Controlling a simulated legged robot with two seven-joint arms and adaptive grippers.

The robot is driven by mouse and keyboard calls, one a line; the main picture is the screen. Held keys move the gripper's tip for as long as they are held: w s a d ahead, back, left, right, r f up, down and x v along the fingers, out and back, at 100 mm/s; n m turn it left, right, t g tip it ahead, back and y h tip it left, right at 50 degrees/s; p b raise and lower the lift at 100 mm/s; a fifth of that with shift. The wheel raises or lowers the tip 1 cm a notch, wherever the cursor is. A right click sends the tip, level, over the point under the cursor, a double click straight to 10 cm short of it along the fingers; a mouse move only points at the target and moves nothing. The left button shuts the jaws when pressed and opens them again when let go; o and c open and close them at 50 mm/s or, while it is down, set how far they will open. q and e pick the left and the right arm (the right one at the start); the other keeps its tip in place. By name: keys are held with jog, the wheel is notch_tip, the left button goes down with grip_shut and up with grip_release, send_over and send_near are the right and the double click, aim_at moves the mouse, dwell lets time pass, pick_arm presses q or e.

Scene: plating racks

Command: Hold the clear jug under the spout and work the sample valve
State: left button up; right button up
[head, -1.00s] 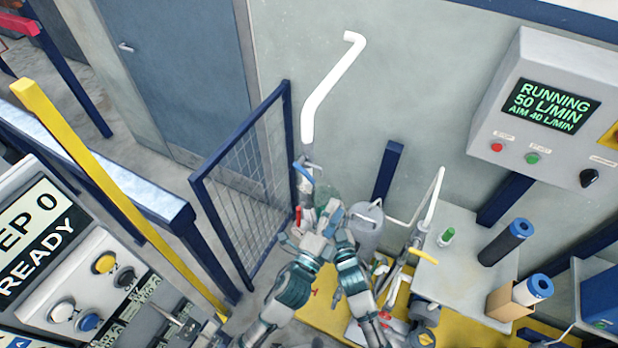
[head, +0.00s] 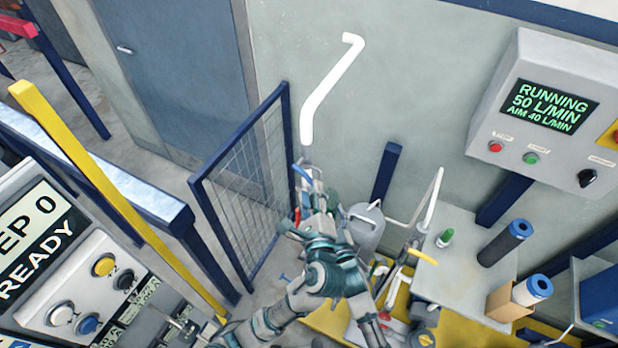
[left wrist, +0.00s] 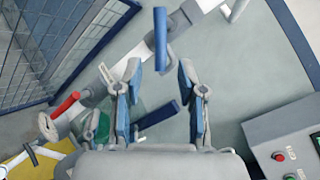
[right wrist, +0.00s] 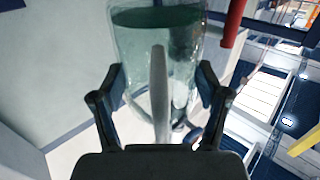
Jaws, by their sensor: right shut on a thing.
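The clear jug with green liquid (right wrist: 135,40) is upright in the right wrist view. My right gripper (right wrist: 160,80) is shut on its pale handle. In the left wrist view the jug (left wrist: 101,126) shows partly, behind my left finger. My left gripper (left wrist: 160,72) is open and empty. A blue lever (left wrist: 160,38) on the white pipe is just beyond its fingertips, apparently not gripped. The lever also shows in the head view (head: 303,173), directly above my left gripper (head: 312,190). A red lever (left wrist: 65,105) is lower on the pipe. The spout outlet cannot be made out.
A mesh fence panel (head: 245,190) stands close on the left. A grey tank (head: 366,232) is just right of my arms. The control box (head: 545,110) reads RUNNING 50 L/MIN, AIM 40 L/MIN.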

aim_at(309, 182)
pick_arm(q)
jog(key=w, duration=0.2)
jog(key=w+a, duration=0.1)
jog(key=w, duration=0.2)
jog(key=shift+s, duration=0.1)
grip_shut()
